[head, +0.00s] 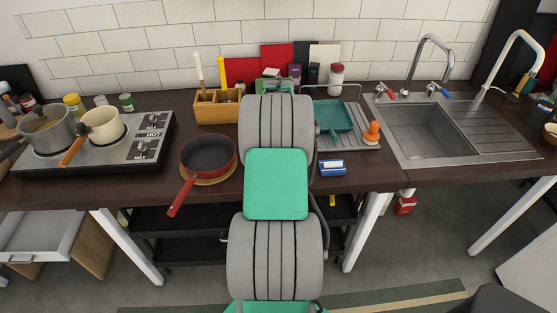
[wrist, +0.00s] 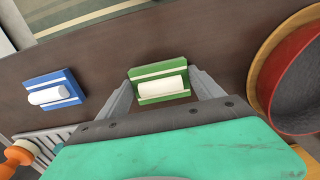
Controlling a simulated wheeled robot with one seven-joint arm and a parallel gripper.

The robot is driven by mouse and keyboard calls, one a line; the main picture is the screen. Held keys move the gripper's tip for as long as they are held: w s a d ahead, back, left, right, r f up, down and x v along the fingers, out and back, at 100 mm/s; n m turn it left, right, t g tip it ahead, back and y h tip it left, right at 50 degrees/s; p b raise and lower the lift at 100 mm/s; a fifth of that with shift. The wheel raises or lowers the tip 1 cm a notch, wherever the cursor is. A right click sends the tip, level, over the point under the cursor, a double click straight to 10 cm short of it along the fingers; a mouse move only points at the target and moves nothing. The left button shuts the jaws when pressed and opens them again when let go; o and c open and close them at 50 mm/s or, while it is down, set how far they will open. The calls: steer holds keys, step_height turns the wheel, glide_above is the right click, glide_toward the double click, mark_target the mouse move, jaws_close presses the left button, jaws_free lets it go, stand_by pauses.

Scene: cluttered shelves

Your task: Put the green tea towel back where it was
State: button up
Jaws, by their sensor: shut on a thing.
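The green tea towel (wrist: 152,71) shows in the wrist view as a small flat green bundle with white stripes and a white roll-shaped part. My gripper (wrist: 160,82) is shut on it, with one finger at each side. I cannot tell whether the towel touches the dark counter or is held just above it. In the head view my own arm hides the towel and the fingertips. A similar blue bundle with white (head: 332,168) lies on the counter near its front edge, and it also shows in the wrist view (wrist: 52,92), left of the green one.
A red pan (head: 207,157) stands left of my arm, close to the towel in the wrist view (wrist: 300,75). A grey drying rack (head: 355,142) with a teal dish and orange-handled brush is on the right. A wooden utensil box (head: 216,107) stands behind. The counter's front edge is close.

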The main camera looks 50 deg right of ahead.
steer(key=shift+f, duration=0.1)
steer(key=o, duration=1.5)
step_height(320, 180, up, 12)
steer(key=b, duration=0.1)
steer(key=w+a+r+n+t, duration=0.1)
steer(key=w+a+r+n, duration=0.15)
steer(key=a, duration=0.65)
steer(key=w+a+r+n, duration=0.15)
steer(key=w+a, duration=0.25)
steer(key=a, duration=0.5)
steer(key=s+a+f+n, duration=0.1)
steer(key=s+a+n, duration=0.1)
steer(key=a, duration=0.5)
steer(key=s+a+f+n+t, duration=0.1)
steer(key=s+a+n, duration=0.1)
steer(key=a, duration=0.6)
steer(key=s+a+f+n+t, duration=0.1)
steer(key=s+a+f+n, duration=0.1)
steer(key=a, duration=0.6)
steer(key=shift+s+a, duration=0.2)
steer(key=shift+s, duration=0.7)
